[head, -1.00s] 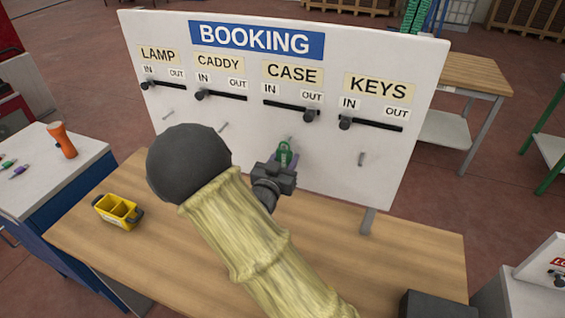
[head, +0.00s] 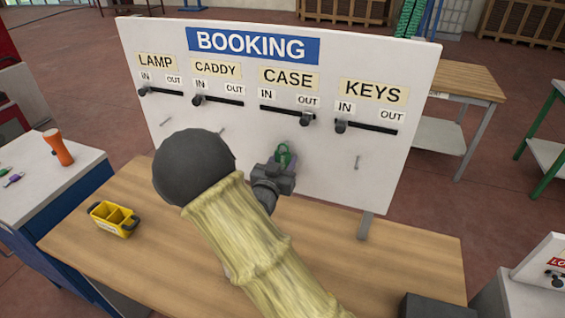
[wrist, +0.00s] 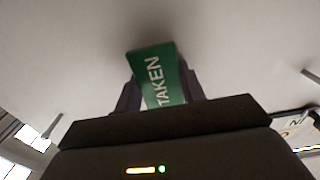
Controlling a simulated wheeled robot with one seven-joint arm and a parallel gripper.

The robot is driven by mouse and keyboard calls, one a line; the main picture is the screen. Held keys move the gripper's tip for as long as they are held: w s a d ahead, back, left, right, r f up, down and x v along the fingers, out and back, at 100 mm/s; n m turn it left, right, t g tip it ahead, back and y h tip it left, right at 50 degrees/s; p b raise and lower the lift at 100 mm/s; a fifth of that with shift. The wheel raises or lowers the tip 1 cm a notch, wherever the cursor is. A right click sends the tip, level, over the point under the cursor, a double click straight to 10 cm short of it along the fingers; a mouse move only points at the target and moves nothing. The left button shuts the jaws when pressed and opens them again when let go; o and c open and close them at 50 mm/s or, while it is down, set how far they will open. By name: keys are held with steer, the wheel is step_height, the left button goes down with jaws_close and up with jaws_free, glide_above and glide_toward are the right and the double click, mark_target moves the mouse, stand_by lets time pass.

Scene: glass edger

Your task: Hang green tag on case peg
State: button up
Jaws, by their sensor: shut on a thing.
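The green tag (wrist: 156,78), lettered TAKEN, is held between the fingers of my gripper (head: 281,163). It also shows in the head view (head: 284,154), close in front of the white booking board (head: 330,165), below the CASE label (head: 289,78). The CASE slider knob (head: 306,119) sits at the OUT end. The case peg is not visible in the head view, hidden behind the tag and my gripper. I cannot tell whether the tag touches the peg. In the wrist view, pegs show at the left (wrist: 53,125) and right (wrist: 311,75), beside the tag.
The keys peg (head: 358,162) and caddy peg (head: 222,130) stick out on either side. A yellow caddy (head: 115,218) stands on the wooden table (head: 75,236) at the left. An orange lamp (head: 58,147) stands on the white bench farther left.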

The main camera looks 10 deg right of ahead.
steer(key=shift+w+d+r, duration=0.1)
steer(key=shift+d+r, duration=0.05)
steer(key=shift+d, duration=0.1)
steer(key=o, duration=1)
steer(key=shift+o, duration=0.6)
steer(key=shift+w+a, duration=0.15)
steer(key=shift+s+f, duration=0.2)
steer(key=shift+f, duration=0.05)
steer(key=shift+s+f+b, duration=0.2)
steer(key=shift+s+b, duration=0.15)
steer(key=shift+b, duration=0.05)
steer(key=a+b+v, duration=0.1)
steer(key=b+v, duration=0.3)
steer(key=v, duration=1.3)
steer(key=shift+w+r, duration=0.25)
